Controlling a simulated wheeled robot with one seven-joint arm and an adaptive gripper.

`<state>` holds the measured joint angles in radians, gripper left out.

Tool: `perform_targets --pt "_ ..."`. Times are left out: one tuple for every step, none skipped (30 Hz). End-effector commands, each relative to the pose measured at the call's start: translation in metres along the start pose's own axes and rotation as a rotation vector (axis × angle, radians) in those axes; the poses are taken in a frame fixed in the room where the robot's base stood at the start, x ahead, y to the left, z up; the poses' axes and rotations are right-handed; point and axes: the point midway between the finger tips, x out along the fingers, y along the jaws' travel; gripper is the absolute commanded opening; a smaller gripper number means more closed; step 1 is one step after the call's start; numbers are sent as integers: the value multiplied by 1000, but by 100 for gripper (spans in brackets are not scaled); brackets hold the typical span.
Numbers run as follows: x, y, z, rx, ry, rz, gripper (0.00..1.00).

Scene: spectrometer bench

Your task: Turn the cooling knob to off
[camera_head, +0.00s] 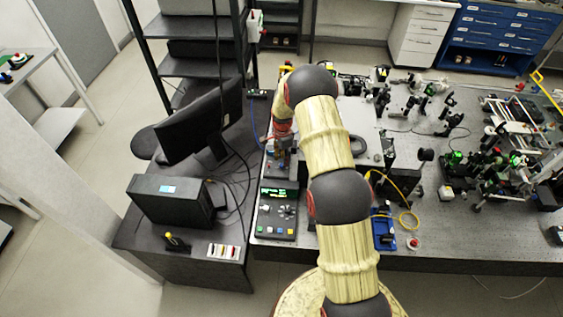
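A black control box (277,232) with a small green-lit display and several coloured buttons lies at the left front of the optical table. A round grey dial (286,212) shows on its face; I cannot read its label or setting, nor tell if it is the cooling knob. My arm reaches over the table and bends down to the left. My gripper (279,158) points down just behind the control box, apart from the dial in the picture. Its fingers are small and dark here, and I cannot tell if they are open or shut.
A dark box with a blue display (170,200) and a monitor (200,118) stand on the left desk. A yellow-handled control (177,242) and a small switch panel (224,251) are at its front. Optics crowd the table at right. A blue device (384,233) lies right of my arm.

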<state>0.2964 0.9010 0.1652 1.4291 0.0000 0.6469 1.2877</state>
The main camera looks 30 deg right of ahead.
Motion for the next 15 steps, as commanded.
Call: perform_targets --pt "7 1 0 0 -1 2 34" --pt "10 0 0 -1 0 2 34" --pt "14 0 0 -1 0 0 34" --pt "18 0 0 -1 0 0 34" --pt "20 0 0 -1 0 0 34" --pt "23 0 0 -1 0 0 34" --pt "24 0 0 -1 0 0 34" --pt "26 0 0 -1 0 0 34" --pt "27 0 0 -1 0 0 34" --pt "28 0 0 -1 0 0 34" --pt "28 0 0 -1 0 0 34" --pt "29 0 0 -2 0 0 34" --pt "29 0 0 -2 0 0 34" --pt "29 0 0 -2 0 -1 34" --pt "29 0 0 -2 0 -1 34"
